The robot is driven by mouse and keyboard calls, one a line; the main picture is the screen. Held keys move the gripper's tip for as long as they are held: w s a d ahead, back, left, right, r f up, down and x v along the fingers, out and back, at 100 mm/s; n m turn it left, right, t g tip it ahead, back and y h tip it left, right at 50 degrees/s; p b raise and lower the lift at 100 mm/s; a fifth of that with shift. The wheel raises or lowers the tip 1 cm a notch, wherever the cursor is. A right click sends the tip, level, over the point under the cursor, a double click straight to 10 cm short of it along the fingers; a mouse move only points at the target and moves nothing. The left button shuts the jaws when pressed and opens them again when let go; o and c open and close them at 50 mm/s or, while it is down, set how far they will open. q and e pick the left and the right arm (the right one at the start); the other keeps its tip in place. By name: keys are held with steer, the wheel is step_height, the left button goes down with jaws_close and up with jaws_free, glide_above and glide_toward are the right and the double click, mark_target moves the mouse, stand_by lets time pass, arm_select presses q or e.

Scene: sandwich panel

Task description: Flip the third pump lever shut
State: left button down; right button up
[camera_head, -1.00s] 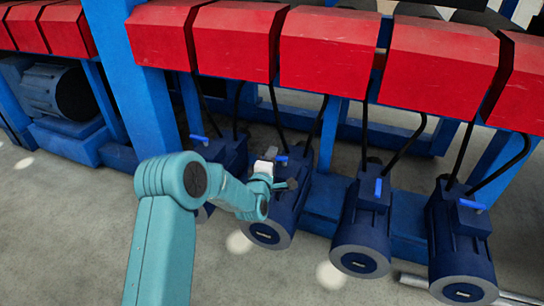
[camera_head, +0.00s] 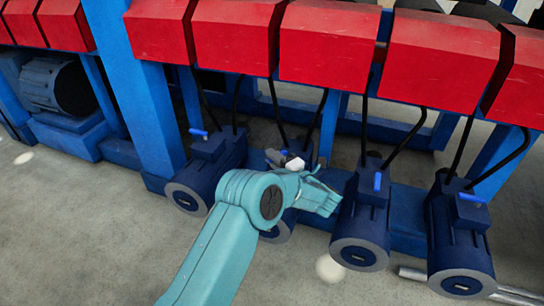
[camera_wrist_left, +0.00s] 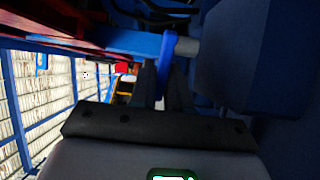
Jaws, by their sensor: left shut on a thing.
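Several dark blue pumps stand in a row below the red boxes. The second from the left in the head view (camera_head: 276,228) is mostly hidden behind my left arm. My left gripper (camera_head: 274,158) is at the top of that pump. In the left wrist view its dark fingers (camera_wrist_left: 164,88) are shut on a blue lever (camera_wrist_left: 168,48), which is attached to a grey stub. In the head view my wrist hides most of that lever. Other blue levers show on the leftmost pump (camera_head: 199,133), the third (camera_head: 378,182) and the rightmost (camera_head: 471,198). My right gripper is not in view.
Red boxes (camera_head: 330,45) overhang the pumps, with black hoses (camera_head: 404,140) running down to them. A blue post (camera_head: 140,100) stands at left, with a motor (camera_head: 50,88) beyond it. A metal pipe (camera_head: 415,275) lies at lower right. The near floor is clear.

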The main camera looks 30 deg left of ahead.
arm_select(q)
steer(key=shift+s+d+n+g+y, duration=0.15)
steer(key=shift+d+n+g, duration=0.1)
steer(key=shift+n+g, duration=0.65)
steer(key=shift+w+d+n+g+y, duration=0.1)
steer(key=shift+d+n+g, duration=0.3)
steer(key=shift+g, duration=0.85)
steer(key=shift+s+d+n+g+y, duration=0.1)
steer(key=shift+n+g+y, duration=0.05)
steer(key=shift+n+g, duration=0.8)
steer(key=shift+g, duration=0.6)
steer(key=c, duration=1.2)
jaws_free()
steer(key=shift+r+t, duration=0.1)
steer(key=shift+t, duration=0.2)
